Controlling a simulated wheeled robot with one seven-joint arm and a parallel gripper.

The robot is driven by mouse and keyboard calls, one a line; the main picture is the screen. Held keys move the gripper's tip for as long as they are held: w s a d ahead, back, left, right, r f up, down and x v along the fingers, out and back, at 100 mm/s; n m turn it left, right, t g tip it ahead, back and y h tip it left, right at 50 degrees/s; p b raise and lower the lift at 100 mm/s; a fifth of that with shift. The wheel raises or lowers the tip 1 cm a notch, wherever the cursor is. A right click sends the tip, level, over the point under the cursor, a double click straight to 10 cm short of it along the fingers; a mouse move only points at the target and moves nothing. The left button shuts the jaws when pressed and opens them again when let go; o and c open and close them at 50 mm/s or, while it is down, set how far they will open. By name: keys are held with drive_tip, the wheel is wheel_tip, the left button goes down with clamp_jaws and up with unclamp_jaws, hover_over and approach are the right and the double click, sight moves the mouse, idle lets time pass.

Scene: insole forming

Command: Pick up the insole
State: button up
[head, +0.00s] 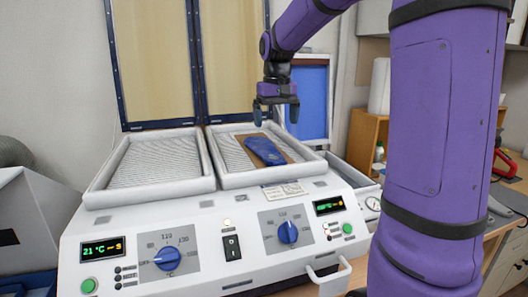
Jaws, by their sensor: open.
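The blue insole (266,151) lies on a brown board (241,141) in the right-hand tray (216,163) of a white forming machine (202,235). My gripper (275,118) hangs above the far part of that tray, fingers pointing down. It is open and empty, with its two fingertips apart. It appears higher than the insole and slightly beyond it or over its far end; the exact gap cannot be told from this one view.
The left-hand tray (155,164) is empty. Two tan lid panels (151,60) with dark frames stand upright behind the trays. Dials, displays and a front handle (328,279) line the machine's front. A wooden shelf (365,135) and workbench stand at the right, partly hidden by my arm.

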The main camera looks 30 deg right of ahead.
hover_over(273, 157)
drive_tip(key=f, duration=0.6)
drive_tip(key=shift+s+d, duration=0.2)
drive_tip(key=shift+s, duration=0.2)
drive_tip(key=shift+w+a+f, duration=0.15)
drive_tip(key=shift+f, duration=1.15)
drive_tip(key=shift+w+a+f, duration=0.1)
drive_tip(key=shift+f, duration=1.2)
drive_tip(key=c, duration=1)
